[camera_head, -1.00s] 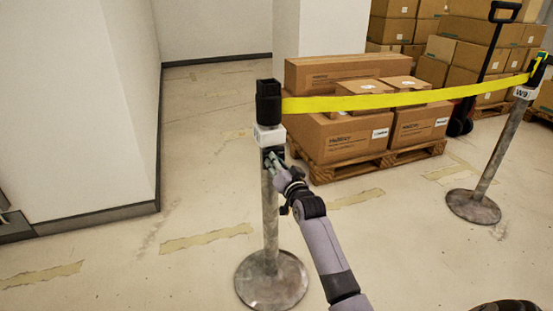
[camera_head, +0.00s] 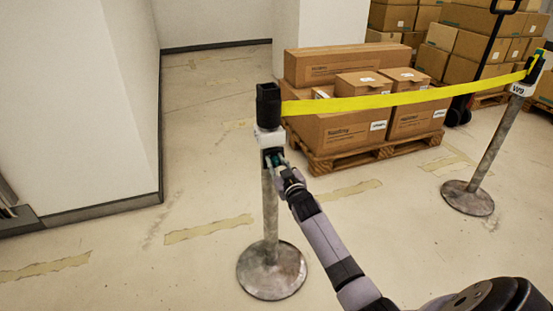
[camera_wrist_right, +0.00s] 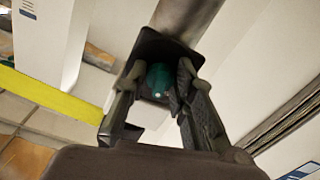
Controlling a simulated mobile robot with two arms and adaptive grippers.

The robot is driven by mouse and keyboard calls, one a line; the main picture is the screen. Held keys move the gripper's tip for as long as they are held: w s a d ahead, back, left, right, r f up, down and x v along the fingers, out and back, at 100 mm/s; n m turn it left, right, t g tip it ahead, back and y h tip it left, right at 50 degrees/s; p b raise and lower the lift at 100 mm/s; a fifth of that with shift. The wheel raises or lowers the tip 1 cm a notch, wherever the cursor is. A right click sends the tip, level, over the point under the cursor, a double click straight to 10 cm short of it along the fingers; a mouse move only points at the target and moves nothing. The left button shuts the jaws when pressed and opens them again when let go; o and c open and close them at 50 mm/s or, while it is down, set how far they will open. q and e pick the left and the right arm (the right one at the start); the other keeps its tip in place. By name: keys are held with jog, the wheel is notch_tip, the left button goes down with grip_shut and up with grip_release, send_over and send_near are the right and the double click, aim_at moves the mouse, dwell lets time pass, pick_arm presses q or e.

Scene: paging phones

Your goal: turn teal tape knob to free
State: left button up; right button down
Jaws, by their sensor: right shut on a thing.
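The teal tape knob (camera_wrist_right: 160,80) sits on a dark plate on the near barrier post (camera_head: 271,215). In the right wrist view it lies between the two fingers of my right gripper (camera_wrist_right: 158,90). In the head view my right gripper (camera_head: 278,165) is at the post just below its white label block, shut on the knob, which shows there only as a small teal patch. The yellow tape (camera_head: 380,101) runs from the black post head (camera_head: 268,106) to the far post (camera_head: 495,140), labelled W9. My left gripper is out of view.
Cartons (camera_head: 345,128) stand on a wooden pallet (camera_head: 385,155) behind the tape. A pallet jack and more stacked cartons (camera_head: 465,70) are at the back right. A white wall (camera_head: 75,100) stands at the left. The floor around the post base is clear.

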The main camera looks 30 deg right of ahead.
jog(key=n, duration=0.2)
jog(key=shift+n+p, duration=0.35)
jog(key=shift+n, duration=0.05)
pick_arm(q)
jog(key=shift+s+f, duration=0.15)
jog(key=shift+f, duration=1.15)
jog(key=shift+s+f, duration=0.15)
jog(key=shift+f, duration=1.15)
pick_arm(e)
jog(key=shift+n, duration=1.6)
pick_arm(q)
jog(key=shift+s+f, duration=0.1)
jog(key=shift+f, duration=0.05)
pick_arm(e)
jog(key=c, duration=1.6)
grip_release()
jog(key=v, duration=1.2)
